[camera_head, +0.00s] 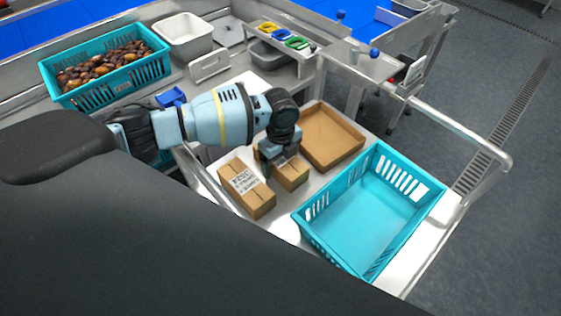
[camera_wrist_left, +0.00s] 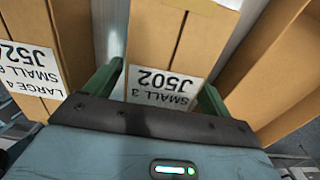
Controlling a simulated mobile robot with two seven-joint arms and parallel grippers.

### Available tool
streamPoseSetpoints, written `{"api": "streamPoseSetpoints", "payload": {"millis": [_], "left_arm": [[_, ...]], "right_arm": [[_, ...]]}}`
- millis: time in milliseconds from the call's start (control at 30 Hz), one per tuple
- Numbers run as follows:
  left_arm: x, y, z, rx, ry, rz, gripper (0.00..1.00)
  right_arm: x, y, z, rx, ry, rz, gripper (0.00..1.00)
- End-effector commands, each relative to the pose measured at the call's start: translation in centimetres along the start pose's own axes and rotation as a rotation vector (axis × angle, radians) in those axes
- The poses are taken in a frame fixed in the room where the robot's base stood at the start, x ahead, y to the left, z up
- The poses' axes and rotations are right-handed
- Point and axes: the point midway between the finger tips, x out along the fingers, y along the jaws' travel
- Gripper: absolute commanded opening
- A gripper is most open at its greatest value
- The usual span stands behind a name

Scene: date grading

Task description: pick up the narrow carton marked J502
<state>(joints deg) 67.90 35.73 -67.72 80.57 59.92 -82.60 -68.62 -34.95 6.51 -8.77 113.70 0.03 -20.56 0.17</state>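The narrow carton marked J502 (camera_wrist_left: 170,35) fills the middle of the left wrist view, its label, "SMALL 3 J502", upside down. In the head view the brown carton (camera_head: 293,178) is partly hidden under my left gripper (camera_head: 271,163). In the wrist view my left gripper (camera_wrist_left: 161,80) is open, with one green finger on each side of the carton's labelled end. A gap shows at the left finger; contact at the right finger is unclear. My right gripper is not in view.
A carton labelled J524 (camera_head: 258,204) stands close on the left. An open, shallow cardboard box (camera_head: 352,152) lies behind on the right. An empty teal crate (camera_head: 335,258) occupies the table's right side. A teal crate of dates (camera_head: 115,97) stands at the far left.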

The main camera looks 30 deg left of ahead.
Motion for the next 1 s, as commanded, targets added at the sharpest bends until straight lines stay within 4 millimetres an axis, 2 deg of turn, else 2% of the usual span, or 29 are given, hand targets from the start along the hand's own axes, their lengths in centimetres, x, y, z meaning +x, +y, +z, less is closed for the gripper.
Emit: {"api": "streamPoseSetpoints", "payload": {"millis": [33, 367, 667, 767, 1000], "left_arm": [[0.0, 0.0, 0.0, 0.0, 0.0, 0.0, 0.76], [0.0, 0.0, 0.0, -0.001, 0.0, 0.0, 0.33], [-0.6, -0.1, 0.0, -0.001, 0.0, -0.003, 0.32], [-1.8, -0.2, 0.1, -0.002, 0.0, -0.006, 0.32], [-6.4, -0.2, 0.0, 0.001, -0.001, -0.008, 0.32]], "right_arm": [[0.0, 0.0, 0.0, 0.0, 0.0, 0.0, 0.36], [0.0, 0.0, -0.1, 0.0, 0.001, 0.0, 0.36], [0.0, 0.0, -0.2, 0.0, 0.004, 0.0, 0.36], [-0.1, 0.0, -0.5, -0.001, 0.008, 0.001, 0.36], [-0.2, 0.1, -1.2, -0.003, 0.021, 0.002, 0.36]]}}
